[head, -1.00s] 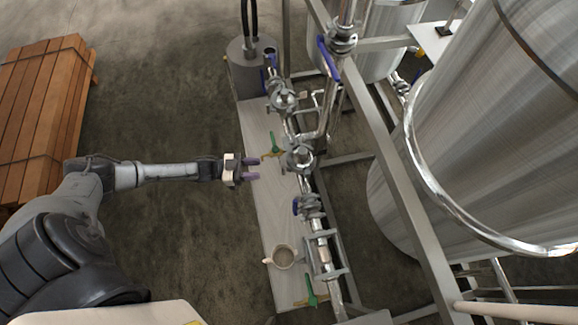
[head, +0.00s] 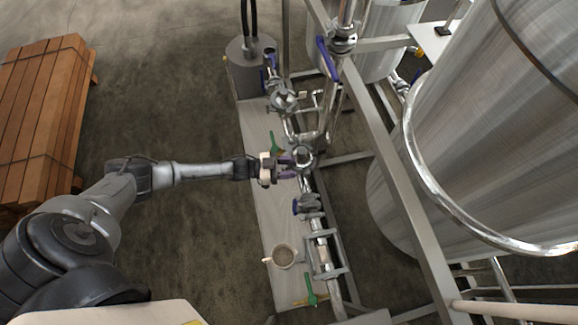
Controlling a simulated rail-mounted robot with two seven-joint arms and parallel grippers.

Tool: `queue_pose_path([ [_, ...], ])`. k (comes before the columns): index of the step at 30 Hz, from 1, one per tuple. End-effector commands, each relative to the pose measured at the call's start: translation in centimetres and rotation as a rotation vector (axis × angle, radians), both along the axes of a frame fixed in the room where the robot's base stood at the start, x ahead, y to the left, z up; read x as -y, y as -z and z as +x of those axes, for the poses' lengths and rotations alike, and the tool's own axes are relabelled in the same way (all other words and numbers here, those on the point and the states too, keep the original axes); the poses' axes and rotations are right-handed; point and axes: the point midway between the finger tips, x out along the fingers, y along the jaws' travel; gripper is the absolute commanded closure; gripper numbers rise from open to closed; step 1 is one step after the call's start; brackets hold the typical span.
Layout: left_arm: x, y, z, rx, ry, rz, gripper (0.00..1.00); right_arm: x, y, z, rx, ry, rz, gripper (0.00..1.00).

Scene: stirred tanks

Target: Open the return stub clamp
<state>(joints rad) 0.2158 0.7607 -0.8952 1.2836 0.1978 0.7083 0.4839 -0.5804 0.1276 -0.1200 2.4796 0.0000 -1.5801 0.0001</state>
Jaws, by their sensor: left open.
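Another clamp fitting (head: 284,101) sits higher on the same line. My gripper partly covers the area left of the nearer fitting. My right gripper is not in view.
A blue-handled valve (head: 306,205) sits below the fitting. Large steel tanks (head: 500,130) and frame beams stand right. The floor at left is clear beside wooden planks (head: 38,110).

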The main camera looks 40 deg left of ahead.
Motion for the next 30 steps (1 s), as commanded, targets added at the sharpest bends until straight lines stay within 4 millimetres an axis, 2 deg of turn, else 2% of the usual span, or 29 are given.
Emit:
queue_pose_path([
  [5,-0.01,0.01,0.01,0.0,0.0,0.0,0.59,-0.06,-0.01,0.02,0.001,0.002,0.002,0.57],
  [18,-0.02,0.0,-0.01,0.0,-0.001,0.0,1.0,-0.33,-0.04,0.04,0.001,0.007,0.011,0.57],
  [30,0.04,-0.01,0.01,0.0,-0.001,0.0,1.0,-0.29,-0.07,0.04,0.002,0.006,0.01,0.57],
])
